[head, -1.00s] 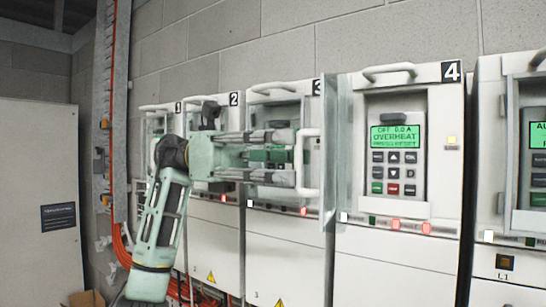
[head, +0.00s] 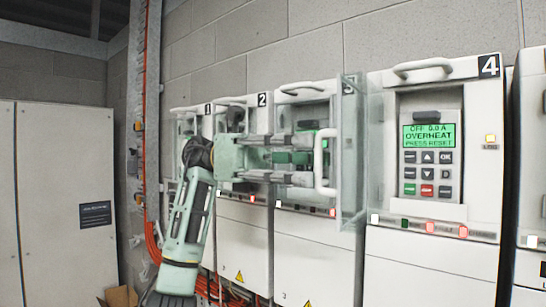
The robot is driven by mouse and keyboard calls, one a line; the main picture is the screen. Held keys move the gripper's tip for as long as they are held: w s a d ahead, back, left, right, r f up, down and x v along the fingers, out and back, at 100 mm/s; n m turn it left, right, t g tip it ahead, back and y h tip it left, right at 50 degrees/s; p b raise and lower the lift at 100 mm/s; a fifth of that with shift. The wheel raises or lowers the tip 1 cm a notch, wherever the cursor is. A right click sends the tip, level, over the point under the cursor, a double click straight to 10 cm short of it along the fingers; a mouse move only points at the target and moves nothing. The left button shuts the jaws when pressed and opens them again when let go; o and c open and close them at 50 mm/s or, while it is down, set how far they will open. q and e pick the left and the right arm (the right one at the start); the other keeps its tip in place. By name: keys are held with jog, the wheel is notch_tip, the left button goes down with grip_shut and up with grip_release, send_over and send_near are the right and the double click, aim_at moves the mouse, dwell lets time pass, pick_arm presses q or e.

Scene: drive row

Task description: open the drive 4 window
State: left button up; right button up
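Drive 4 (head: 430,85) is at the right of the head view. Its clear window (head: 353,205) stands swung out to the left, seen nearly edge-on, and leaves the control panel (head: 432,150) uncovered. The panel's green screen reads OVERHEAT. The window's white upright handle (head: 325,162) is on the window's left side. My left gripper (head: 312,161) reaches in from the left with its two fingers spread apart. The fingertips are close to the handle, and nothing shows gripped between them. I cannot tell whether they touch it. My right gripper is not in view.
Drives 1, 2 (head: 230,135) and 3 (head: 303,100) stand in a row behind my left arm. Another drive (head: 530,150) is cut off at the right edge. A pale cabinet (head: 60,180) stands at the left. Orange cables (head: 152,240) and a cardboard box (head: 120,296) are low beside it.

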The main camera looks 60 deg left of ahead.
pick_arm(q)
jog(key=v, duration=0.9)
jog(key=shift+s+a, duration=0.2)
jog(key=shift+s+r, duration=0.1)
